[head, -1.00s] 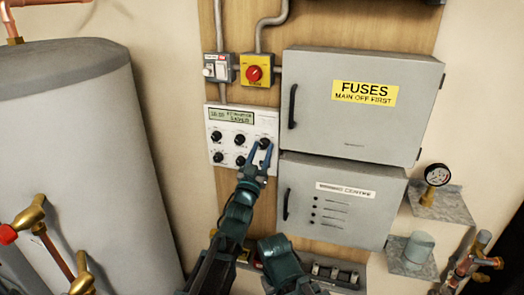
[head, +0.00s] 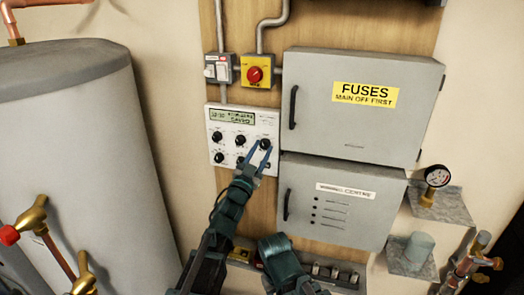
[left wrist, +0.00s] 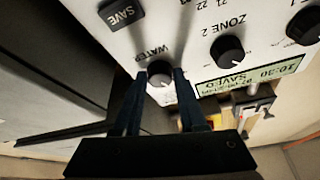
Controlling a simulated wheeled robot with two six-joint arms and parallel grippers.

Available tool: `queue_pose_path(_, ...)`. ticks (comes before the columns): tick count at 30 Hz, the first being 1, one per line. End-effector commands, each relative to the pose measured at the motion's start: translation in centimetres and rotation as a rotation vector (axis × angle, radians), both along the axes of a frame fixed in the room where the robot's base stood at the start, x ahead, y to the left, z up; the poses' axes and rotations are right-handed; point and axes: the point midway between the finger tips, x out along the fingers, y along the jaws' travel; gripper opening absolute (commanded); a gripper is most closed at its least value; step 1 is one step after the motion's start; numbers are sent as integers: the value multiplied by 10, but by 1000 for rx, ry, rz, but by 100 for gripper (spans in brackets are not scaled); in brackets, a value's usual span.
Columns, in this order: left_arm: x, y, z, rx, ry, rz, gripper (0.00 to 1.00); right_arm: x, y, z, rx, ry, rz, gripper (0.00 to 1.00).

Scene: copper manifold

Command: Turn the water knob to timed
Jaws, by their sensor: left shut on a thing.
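The water knob (left wrist: 160,75) is a round black dial under the printed word WATER in the left wrist view. It sits at the upper right of the white control panel (head: 228,148) in the head view. My left gripper (left wrist: 155,78) has one blue finger on each side of the knob and is shut on it. In the head view the left gripper (head: 259,153) reaches the panel from below. The knob's pointer setting cannot be read. The right arm shows low in the head view; its gripper does not show.
Other black knobs, including the zone 2 knob (left wrist: 228,50), a save button (left wrist: 121,12) and a lit display (head: 232,116) are close by. The fuse box (head: 355,125) and a lower grey box (head: 335,225) stand right of the panel. A tank (head: 75,150) stands left.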

Motion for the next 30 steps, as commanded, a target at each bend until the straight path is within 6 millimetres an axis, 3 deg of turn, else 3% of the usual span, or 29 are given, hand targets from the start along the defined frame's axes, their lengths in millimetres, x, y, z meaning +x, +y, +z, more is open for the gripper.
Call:
queue_pose_path(15,1,4,4,337,-111,-2,0,0,0,18,0,0,0,50)
queue_pose_path(30,1,3,3,428,-143,-3,0,0,0,22,0,0,0,50)
